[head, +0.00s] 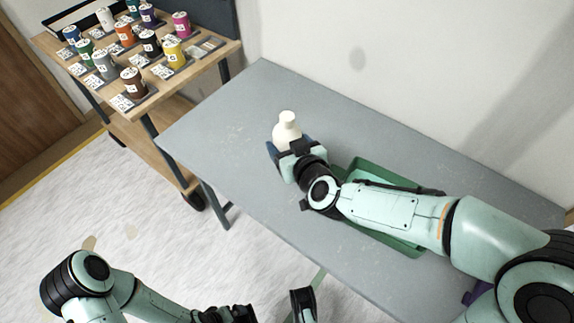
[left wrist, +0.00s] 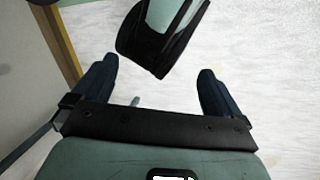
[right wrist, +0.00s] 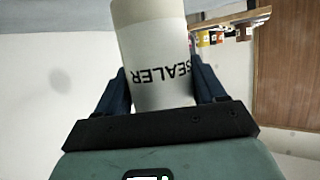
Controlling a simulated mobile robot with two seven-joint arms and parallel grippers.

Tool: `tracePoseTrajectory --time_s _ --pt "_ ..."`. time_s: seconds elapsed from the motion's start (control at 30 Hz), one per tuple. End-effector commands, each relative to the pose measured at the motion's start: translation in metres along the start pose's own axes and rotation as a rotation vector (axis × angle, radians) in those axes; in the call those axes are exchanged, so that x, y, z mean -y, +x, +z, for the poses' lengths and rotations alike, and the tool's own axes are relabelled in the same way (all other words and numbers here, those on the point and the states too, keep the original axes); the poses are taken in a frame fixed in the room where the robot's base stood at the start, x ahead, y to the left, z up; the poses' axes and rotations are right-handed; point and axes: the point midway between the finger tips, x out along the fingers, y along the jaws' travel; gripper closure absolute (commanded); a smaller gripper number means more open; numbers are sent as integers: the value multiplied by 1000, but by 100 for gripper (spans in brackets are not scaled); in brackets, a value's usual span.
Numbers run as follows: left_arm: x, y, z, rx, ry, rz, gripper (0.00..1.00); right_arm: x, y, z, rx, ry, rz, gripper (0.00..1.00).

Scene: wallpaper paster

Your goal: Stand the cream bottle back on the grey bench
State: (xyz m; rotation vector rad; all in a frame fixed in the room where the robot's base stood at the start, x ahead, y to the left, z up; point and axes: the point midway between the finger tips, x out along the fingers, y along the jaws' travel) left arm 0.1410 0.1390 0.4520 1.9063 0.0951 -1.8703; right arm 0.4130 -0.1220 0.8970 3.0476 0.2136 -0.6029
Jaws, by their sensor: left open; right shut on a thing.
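The cream bottle (head: 287,128) is upright over the grey bench (head: 225,122). In the right wrist view the bottle (right wrist: 152,50) carries a white label reading SEALER, which appears upside down. My right gripper (head: 288,147) is shut on the bottle, with a blue finger on each side of it. It also shows in the right wrist view (right wrist: 160,88). The bottle's base is hidden, so I cannot tell whether it touches the bench. My left gripper (left wrist: 158,90) is open and empty, over the pale floor away from the bench.
A green tray (head: 352,170) lies on the bench under my right arm. A purple thing (head: 474,293) shows near the bench's right end. A wooden cart (head: 160,92) with several coloured spools stands at the upper left. The bench's left end is clear.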

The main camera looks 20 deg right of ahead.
Motion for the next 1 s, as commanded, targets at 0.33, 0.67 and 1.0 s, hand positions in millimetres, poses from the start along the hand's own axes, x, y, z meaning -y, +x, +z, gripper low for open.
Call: tracePoseTrajectory --time_s 0.33,0.67,1.0 --pt "7 18 -26 -72 -7 -4 0 0 11 26 1 1 0 74" --pt "15 34 -59 -164 -14 -10 0 0 22 55 -1 1 0 74" --pt "15 35 -62 -170 -14 -10 0 0 23 56 0 1 0 24"
